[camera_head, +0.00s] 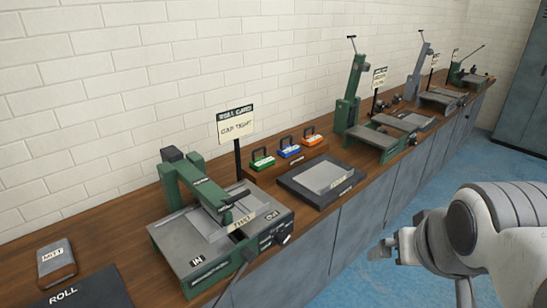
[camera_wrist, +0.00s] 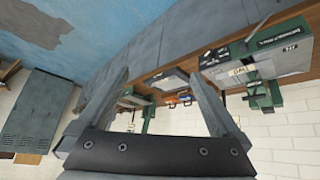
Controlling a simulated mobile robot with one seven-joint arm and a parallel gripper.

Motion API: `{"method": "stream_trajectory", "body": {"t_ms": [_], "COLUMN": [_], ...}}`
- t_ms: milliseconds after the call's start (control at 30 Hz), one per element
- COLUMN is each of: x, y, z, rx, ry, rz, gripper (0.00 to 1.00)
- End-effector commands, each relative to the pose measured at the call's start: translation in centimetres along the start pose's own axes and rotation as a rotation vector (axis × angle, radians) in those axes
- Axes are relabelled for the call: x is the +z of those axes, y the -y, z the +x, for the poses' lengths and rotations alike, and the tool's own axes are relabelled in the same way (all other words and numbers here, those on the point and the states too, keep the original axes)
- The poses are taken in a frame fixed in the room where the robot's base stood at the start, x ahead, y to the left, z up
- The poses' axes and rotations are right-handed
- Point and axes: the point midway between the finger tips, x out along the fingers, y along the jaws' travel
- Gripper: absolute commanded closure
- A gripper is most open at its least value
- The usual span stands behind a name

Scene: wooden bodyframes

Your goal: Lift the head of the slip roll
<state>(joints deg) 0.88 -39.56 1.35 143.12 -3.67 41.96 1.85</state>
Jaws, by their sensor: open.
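A green and grey bench machine (camera_head: 215,235) with "IN" and "OUT" tags stands nearest on the wooden bench; I take it as the slip roll. Its green head arm (camera_head: 200,185) reaches forward from a rear post and lies low over the grey bed. The machine also shows, turned over, at the upper right of the wrist view (camera_wrist: 265,62). My gripper (camera_head: 384,249) is over the blue floor, right of the bench and well apart from the machine. In the wrist view its two fingers (camera_wrist: 160,85) are spread, with nothing between them.
A sign (camera_head: 237,126) stands on a post behind the machine. Green, blue and orange blocks (camera_head: 289,151) and a dark tray (camera_head: 322,180) lie to its right. More upright machines (camera_head: 356,100) line the bench farther back. A "MITT" block (camera_head: 57,262) sits front left. The blue floor (camera_head: 345,285) is clear.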

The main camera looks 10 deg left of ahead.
Motion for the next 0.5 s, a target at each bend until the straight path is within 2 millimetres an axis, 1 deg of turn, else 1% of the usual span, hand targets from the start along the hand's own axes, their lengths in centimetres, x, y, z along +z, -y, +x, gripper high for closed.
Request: {"method": "stream_trajectory", "body": {"t_ms": [33, 167, 267, 367, 467, 500], "x": [-0.7, -4.0, -6.4, -8.6, -10.3, -10.8], "y": [-0.1, -0.1, 0.8, 2.2, 4.3, 5.4], "z": [2.1, 5.2, 7.5, 9.5, 11.4, 12.1], "rx": [0.020, 0.052, 0.049, 0.021, -0.034, -0.064], "ry": [-0.045, -0.191, -0.308, -0.426, -0.538, -0.581], "rz": [-0.015, -0.067, -0.117, -0.172, -0.225, -0.248], "gripper": [0.00, 0.00, 0.00, 0.00, 0.00, 0.00]}}
